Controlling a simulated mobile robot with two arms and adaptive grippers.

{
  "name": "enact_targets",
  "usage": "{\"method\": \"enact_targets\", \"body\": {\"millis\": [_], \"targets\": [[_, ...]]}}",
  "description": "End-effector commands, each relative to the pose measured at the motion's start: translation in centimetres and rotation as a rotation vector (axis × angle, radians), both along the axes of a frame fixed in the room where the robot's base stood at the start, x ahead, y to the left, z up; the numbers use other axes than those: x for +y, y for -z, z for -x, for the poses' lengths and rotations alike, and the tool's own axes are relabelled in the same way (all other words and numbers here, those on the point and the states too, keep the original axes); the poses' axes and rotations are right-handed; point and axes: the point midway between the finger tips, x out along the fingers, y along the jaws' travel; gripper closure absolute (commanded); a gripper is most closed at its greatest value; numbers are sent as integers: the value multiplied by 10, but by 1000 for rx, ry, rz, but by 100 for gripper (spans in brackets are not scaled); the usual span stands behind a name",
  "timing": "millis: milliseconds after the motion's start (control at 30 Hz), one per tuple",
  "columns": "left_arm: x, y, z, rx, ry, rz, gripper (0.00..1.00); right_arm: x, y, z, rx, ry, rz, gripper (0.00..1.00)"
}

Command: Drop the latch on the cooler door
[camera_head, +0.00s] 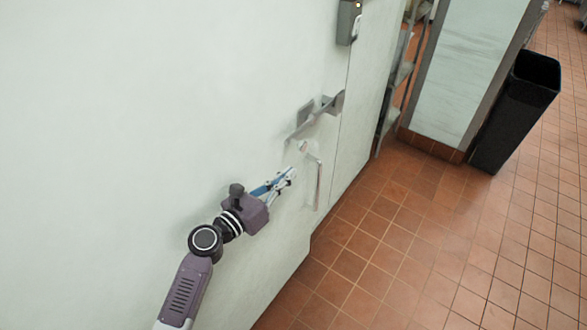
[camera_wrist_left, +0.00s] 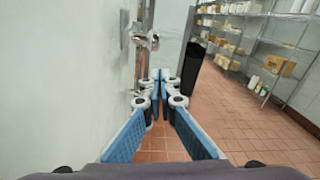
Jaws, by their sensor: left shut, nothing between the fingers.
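The cooler door (camera_head: 150,110) is a large pale surface filling the left of the head view. A grey metal latch (camera_head: 320,113) sits on it near the vertical seam. Metal hardware (camera_wrist_left: 142,38) also shows in the left wrist view, up and left of the fingertips. Below the latch is a slim, pale, bent handle (camera_head: 319,180). My left gripper (camera_head: 291,173) is shut and empty, just left of the handle and below the latch. I cannot tell whether its tips touch the handle. The shut fingertips (camera_wrist_left: 161,76) show in the wrist view. My right gripper is out of view.
A grey box (camera_head: 347,22) is fixed on the wall above the latch. A tall black bin (camera_head: 515,110) stands at the right, with open tiled floor (camera_head: 420,250) before it. The wrist view shows shelves with goods (camera_wrist_left: 262,45) at the right.

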Motion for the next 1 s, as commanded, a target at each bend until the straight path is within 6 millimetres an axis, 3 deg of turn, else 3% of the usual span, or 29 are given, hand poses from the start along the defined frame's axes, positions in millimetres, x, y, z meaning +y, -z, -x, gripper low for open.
{"method": "enact_targets", "body": {"millis": [333, 1000], "targets": [[24, -18, 28, 1, 0, -2, 100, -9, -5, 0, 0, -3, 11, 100], [26, -13, 31, 2, -1, -19, 100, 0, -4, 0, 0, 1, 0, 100]]}}
